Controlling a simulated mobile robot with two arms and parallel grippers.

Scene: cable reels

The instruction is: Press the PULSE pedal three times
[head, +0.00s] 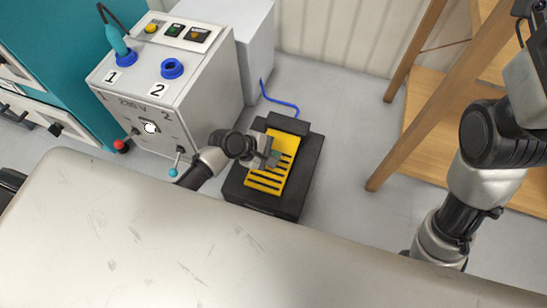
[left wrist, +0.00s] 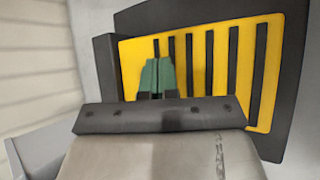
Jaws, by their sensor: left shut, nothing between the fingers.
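The pedal is a yellow plate with black slots (head: 266,178) on a black base (head: 296,192) on the floor. The yellow plate (left wrist: 275,65) also fills much of the left wrist view. No PULSE lettering is readable. My left gripper (head: 273,158) is over the upper part of the yellow plate. Its greenish fingertips (left wrist: 157,78) are together and empty, in front of the plate; whether they touch it I cannot tell. My right arm is at the right edge of the head view, but its gripper fingers are out of frame.
A grey box with sockets 1 and 2 (head: 195,85) stands left of the pedal. A blue cable (head: 280,103) runs behind the pedal. A wooden shelf frame (head: 410,95) stands at right. A pale scratched surface (head: 200,250) fills the foreground. Grey floor (head: 345,130) lies open right of the pedal.

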